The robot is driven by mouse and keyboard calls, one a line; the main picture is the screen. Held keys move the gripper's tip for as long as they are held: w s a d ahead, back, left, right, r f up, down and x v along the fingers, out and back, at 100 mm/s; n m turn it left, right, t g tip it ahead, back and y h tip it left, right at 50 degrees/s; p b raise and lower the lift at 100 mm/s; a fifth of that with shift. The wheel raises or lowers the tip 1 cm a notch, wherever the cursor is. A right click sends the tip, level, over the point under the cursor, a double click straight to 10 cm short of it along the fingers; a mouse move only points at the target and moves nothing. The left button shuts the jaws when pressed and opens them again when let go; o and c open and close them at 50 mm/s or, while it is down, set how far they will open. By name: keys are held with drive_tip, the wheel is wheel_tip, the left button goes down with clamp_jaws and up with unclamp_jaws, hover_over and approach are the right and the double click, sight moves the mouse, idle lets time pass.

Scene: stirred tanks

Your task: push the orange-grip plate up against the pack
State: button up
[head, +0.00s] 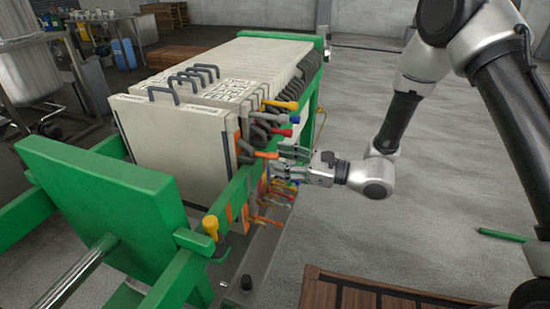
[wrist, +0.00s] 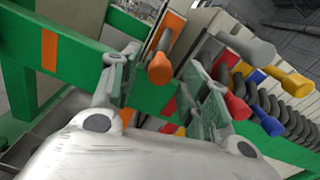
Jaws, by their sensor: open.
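The orange-grip plate (head: 175,150) is the nearest cream plate, upright on the green rails, with a grey handle on top. Its orange grip (head: 266,154) sticks out to the right; in the wrist view the grip (wrist: 161,68) shows between my fingers. The pack (head: 262,62) of cream plates stands behind it, with grey, red, blue and yellow grips along its side. A narrow gap seems to separate plate and pack. My gripper (head: 284,161) is open, its fingers on either side of the orange grip; I cannot tell whether they touch it.
A green end block (head: 105,195) stands at the near left with a metal rod. The green side rail (wrist: 75,58) runs past my fingers. A yellow knob (head: 210,225) sits near the front. Open grey floor (head: 430,200) lies to the right, with a brown pallet (head: 365,294) at the bottom.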

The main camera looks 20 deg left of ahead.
drive_tip(key=shift+w+a, duration=0.1)
drive_tip(key=shift+a, duration=1.05)
drive_tip(key=shift+c, duration=0.5)
clamp_jaws()
drive_tip(key=shift+w+d, duration=0.2)
drive_tip(key=shift+w, duration=1.95)
